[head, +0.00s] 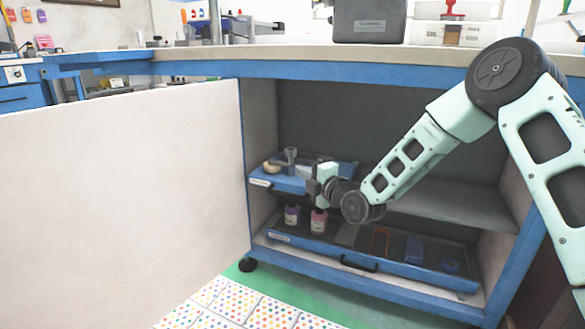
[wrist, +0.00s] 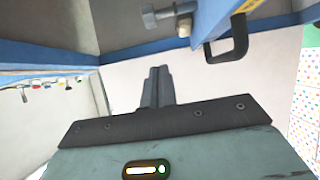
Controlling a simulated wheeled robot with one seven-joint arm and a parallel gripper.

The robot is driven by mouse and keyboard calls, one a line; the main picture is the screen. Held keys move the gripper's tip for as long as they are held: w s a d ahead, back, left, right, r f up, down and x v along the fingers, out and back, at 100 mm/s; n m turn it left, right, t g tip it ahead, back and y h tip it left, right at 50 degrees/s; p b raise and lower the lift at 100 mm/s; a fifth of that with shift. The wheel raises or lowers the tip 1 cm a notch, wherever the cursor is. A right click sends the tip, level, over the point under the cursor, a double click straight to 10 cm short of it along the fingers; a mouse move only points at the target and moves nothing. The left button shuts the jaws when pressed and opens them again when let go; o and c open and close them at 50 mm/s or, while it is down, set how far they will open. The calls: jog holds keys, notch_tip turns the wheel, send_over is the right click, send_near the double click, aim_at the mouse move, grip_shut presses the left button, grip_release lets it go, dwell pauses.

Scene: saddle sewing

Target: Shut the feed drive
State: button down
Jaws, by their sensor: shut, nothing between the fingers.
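I cannot tell which part is the feed drive; no readable label marks it. My gripper (head: 313,186) is inside the open cabinet, beside the right end of the small upper blue tray (head: 262,183). Its fingers are together and empty in the wrist view (wrist: 157,80). A grey upright metal part (head: 290,156) and a tan round piece (head: 271,167) are on that tray. In the wrist view a blue edge with a black handle (wrist: 238,38) is at upper right, and a grey bolt-like part (wrist: 165,14) is left of it. The gripper partly hides the tray.
The large white door (head: 120,190) stands open at left. A wide lower tray (head: 400,268) holds a purple-labelled bottle (head: 291,215), a pink bottle (head: 319,221) and other items. A grey shelf (head: 450,205) is at right. The blue bench edge (head: 350,68) is overhead.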

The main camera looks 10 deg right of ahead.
aim_at(289, 156)
jog(key=w+b, duration=0.1)
jog(key=w, duration=0.2)
jog(key=w+b, duration=0.2)
jog(key=w, duration=0.1)
jog(key=w+a+b, duration=0.1)
jog(key=w, duration=0.2)
jog(key=shift+f, duration=0.15)
jog(key=shift+w, duration=0.1)
jog(key=shift+w+d, duration=0.1)
jog(key=shift+w+d, duration=0.2)
jog(key=shift+w, duration=0.05)
jog(key=w+d, duration=0.1)
jog(key=w, duration=0.1)
jog(key=w+d+p, duration=0.1)
jog(key=w+d, duration=0.1)
jog(key=w+d+p, duration=0.1)
jog(key=w+d, duration=0.1)
jog(key=w, duration=0.1)
jog(key=shift+r, duration=0.25)
jog(key=shift+w+d, duration=0.2)
jog(key=shift+d, duration=0.2)
